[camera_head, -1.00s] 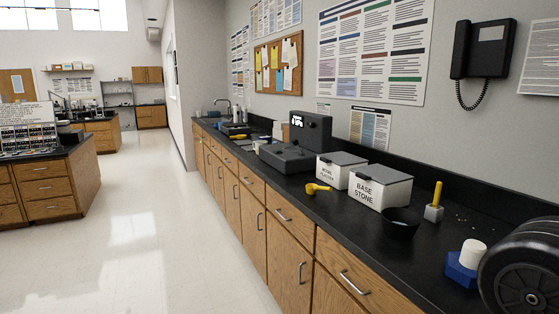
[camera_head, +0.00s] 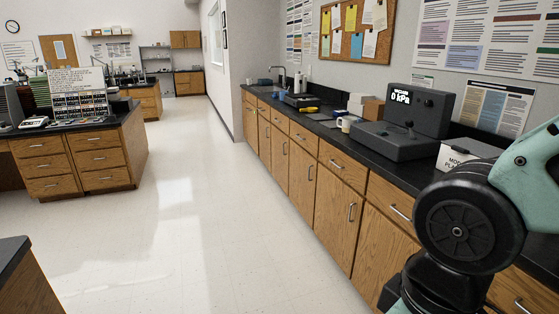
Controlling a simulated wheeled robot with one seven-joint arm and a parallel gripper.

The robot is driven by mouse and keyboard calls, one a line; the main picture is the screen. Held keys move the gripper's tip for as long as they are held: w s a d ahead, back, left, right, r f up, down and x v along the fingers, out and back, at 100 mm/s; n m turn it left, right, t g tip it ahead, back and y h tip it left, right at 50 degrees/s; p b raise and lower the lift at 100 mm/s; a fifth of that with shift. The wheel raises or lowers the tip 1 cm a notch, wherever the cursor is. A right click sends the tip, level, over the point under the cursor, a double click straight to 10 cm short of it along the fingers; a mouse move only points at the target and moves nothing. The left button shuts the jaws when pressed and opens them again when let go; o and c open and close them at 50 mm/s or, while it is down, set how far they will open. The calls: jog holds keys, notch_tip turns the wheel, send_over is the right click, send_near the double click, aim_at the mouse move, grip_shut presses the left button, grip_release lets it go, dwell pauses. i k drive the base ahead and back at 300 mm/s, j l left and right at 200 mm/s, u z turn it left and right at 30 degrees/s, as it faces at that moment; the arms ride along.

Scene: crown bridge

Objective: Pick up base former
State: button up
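I cannot make out a base former in this view. My gripper is not in view; only a green and black part of my arm (camera_head: 470,215) shows at the right. It hides much of the near right counter and part of a white box (camera_head: 455,160) with a partly readable label.
A black counter (camera_head: 375,170) on wooden cabinets runs along the right wall. On it stand a dark machine (camera_head: 405,125) reading "0 kPa", small boxes and a sink. The middle floor (camera_head: 215,220) is clear. A bench (camera_head: 80,160) stands left, and a dark-topped corner (camera_head: 22,275) shows at lower left.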

aim_at(341, 113)
jog(key=i+j+u, duration=0.35)
jog(key=i, duration=0.65)
jog(key=i+u, duration=0.3)
jog(key=i, duration=2.7)
jog(key=i+z, duration=0.1)
jog(key=i, duration=0.55)
jog(key=i+j+z, duration=0.1)
jog(key=i, duration=0.55)
jog(key=i+z, duration=0.35)
jog(key=z, duration=0.15)
jog(key=i+j+z, duration=0.1)
jog(key=i+z, duration=0.2)
jog(key=z, duration=0.2)
jog(key=i+l+z, duration=0.1)
jog(key=i+z, duration=0.15)
jog(key=z, duration=0.15)
jog(key=i+z, duration=0.2)
jog(key=z, duration=0.25)
jog(key=i+z, duration=0.25)
jog(key=z, duration=0.15)
